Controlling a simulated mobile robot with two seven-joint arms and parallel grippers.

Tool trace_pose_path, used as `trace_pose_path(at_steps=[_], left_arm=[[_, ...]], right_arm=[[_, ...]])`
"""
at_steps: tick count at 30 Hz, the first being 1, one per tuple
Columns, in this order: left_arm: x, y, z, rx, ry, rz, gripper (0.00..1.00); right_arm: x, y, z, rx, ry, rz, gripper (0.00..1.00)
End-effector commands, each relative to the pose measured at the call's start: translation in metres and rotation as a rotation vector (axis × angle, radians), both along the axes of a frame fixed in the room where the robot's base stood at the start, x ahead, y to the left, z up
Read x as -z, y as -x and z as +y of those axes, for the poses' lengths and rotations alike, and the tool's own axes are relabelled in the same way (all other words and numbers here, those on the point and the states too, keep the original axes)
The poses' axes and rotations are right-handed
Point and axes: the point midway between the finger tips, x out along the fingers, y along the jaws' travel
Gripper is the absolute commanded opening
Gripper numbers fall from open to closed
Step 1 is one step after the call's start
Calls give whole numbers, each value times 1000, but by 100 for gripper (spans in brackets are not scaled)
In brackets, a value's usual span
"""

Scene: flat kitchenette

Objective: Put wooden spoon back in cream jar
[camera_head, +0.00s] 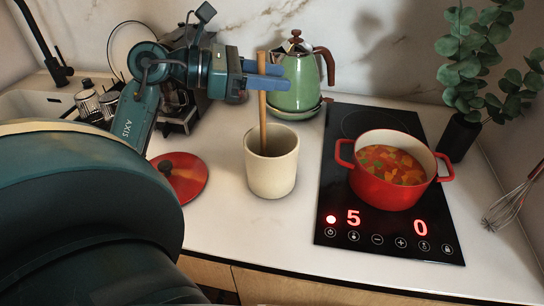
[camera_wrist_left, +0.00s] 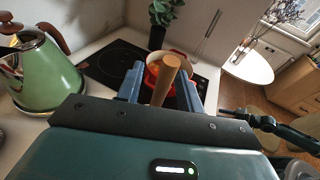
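The wooden spoon (camera_head: 263,122) stands nearly upright, its handle rising out of the cream jar (camera_head: 271,175). Its lower end is hidden inside the jar. My left gripper (camera_head: 264,76) is above the jar with its two blue fingers on either side of the handle's upper part. In the left wrist view, the spoon handle (camera_wrist_left: 165,82) is between the fingers, with a small gap seeming to show beside it, so the gripper looks open around it.
A green kettle (camera_head: 297,92) stands close behind the jar. A red pot (camera_head: 388,187) of soup sits on the black cooktop (camera_head: 340,215) to the right. A red lid (camera_head: 187,183) lies left of the jar. The counter in front of the jar is clear.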

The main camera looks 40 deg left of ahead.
Motion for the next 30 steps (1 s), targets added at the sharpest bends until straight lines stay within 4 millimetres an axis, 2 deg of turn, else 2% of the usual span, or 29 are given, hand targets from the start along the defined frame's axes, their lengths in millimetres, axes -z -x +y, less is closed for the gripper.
trace_pose_path(at_steps=[7,11,15,24,30], left_arm=[[0,1,1,-1,0,0,37],[-1,10,9,-3,-1,0,37],[-5,29,26,-4,-1,0,37],[-20,76,65,-3,-1,-1,37],[-26,94,80,-1,-1,1,37]], right_arm=[[7,5,-1,3,1,16,36],[12,6,-1,3,1,17,36],[15,4,1,0,-4,5,36],[10,-3,10,-21,-22,-41,36],[10,-3,12,-37,-21,-51,36]])
